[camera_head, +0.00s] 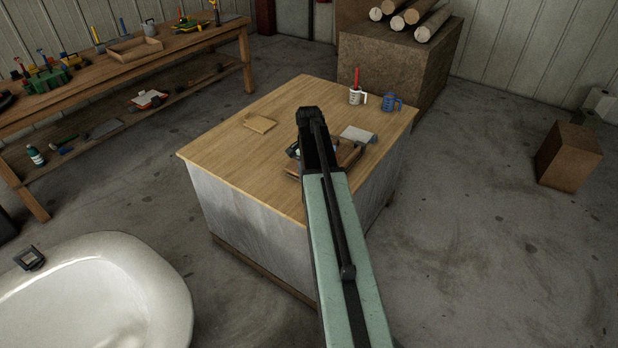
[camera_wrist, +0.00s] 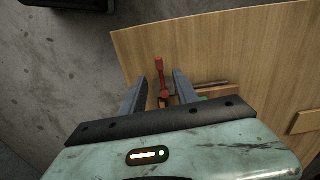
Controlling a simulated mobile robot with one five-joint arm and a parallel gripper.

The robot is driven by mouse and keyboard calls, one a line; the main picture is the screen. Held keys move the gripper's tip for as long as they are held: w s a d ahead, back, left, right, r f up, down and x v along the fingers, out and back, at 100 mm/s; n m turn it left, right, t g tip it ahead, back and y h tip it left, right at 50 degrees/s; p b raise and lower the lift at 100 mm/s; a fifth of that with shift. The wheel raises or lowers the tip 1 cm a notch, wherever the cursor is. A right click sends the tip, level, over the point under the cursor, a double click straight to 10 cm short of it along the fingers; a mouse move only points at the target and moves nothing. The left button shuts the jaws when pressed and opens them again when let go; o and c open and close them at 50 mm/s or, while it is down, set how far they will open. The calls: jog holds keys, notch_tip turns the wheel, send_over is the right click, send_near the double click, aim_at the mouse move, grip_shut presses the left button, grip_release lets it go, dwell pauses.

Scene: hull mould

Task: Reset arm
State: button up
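My arm reaches over the wood-topped workbench (camera_head: 225,150) in the head view, with its end above a wooden tray (camera_head: 352,158) of tools. The arm hides part of the tray, and my fingers cannot be made out there. In the wrist view my gripper (camera_wrist: 160,74) has its two grey fingers apart. A red tool (camera_wrist: 159,82) shows in the gap between them, with room on both sides. It appears to be below the fingers, not clamped. Part of the tray and a green item show just beyond the right finger.
On the bench are a white mug (camera_head: 356,97) with a red-handled item, a blue mug (camera_head: 391,103), a small wooden piece (camera_head: 260,123) and a grey-white item (camera_head: 358,134). A white tub (camera_head: 165,290) stands at front left. A brown box (camera_head: 568,157) stands right. Floor between is clear.

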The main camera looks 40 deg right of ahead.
jog(key=shift+r, duration=0.15)
dwell(0.3)
jog(key=w+a+n, duration=0.2)
jog(key=a, duration=0.7)
jog(key=w+a+n, duration=0.1)
jog(key=w+a, duration=0.1)
jog(key=a, duration=0.8)
jog(key=s+a+n, duration=0.4)
jog(key=a+n, duration=0.1)
jog(key=a, duration=0.3)
jog(key=s+a+n, duration=0.5)
jog(key=a, duration=0.3)
jog(key=shift+s+a+n, duration=0.2)
jog(key=shift+a+n, duration=0.1)
jog(key=shift+n, duration=0.1)
